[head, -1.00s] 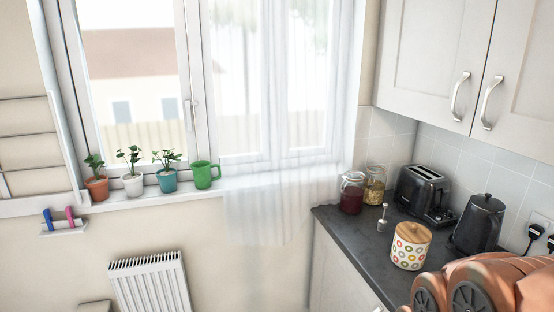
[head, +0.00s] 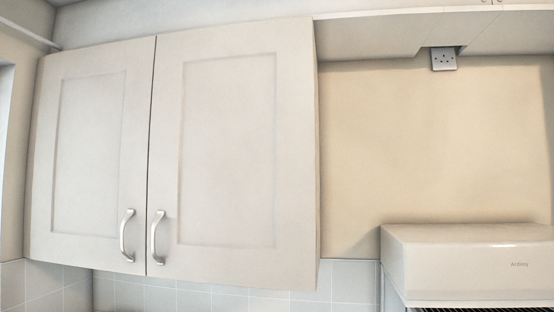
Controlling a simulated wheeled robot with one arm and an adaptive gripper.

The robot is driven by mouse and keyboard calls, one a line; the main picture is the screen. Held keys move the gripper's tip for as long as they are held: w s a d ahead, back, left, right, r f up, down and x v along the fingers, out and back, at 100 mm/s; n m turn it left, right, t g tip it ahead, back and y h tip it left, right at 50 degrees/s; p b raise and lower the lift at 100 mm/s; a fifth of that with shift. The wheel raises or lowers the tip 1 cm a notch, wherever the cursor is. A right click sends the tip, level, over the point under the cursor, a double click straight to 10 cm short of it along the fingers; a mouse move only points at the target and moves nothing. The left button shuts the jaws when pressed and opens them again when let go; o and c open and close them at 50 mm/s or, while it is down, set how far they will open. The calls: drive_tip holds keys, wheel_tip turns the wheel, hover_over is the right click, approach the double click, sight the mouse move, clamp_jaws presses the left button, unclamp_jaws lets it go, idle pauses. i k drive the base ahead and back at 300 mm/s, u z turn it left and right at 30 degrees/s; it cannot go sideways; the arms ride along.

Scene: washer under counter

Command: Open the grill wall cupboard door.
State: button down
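A pale two-door wall cupboard fills the left and middle of the head view. Its left door (head: 90,155) and right door (head: 230,150) are both shut, with a thin gap between them. The left door's silver handle (head: 127,235) and the right door's silver handle (head: 157,237) stand upright beside that gap, low on the doors. A higher wall unit (head: 400,32) runs along the top right above the white grill hood (head: 465,262); only its underside and lower edge show. Which of these is the grill wall cupboard I cannot tell. My gripper is not in view.
A socket (head: 443,59) hangs under the higher unit. The beige wall (head: 430,150) between that unit and the hood is bare. Pale tiles (head: 200,298) show below the cupboard. A window edge (head: 6,150) shows at the far left.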

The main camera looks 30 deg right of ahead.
sight(231, 195)
drive_tip(key=z, duration=0.1)
drive_tip(key=k, duration=0.6)
drive_tip(key=u, duration=0.9)
drive_tip(key=i, duration=1)
drive_tip(key=u, duration=0.85)
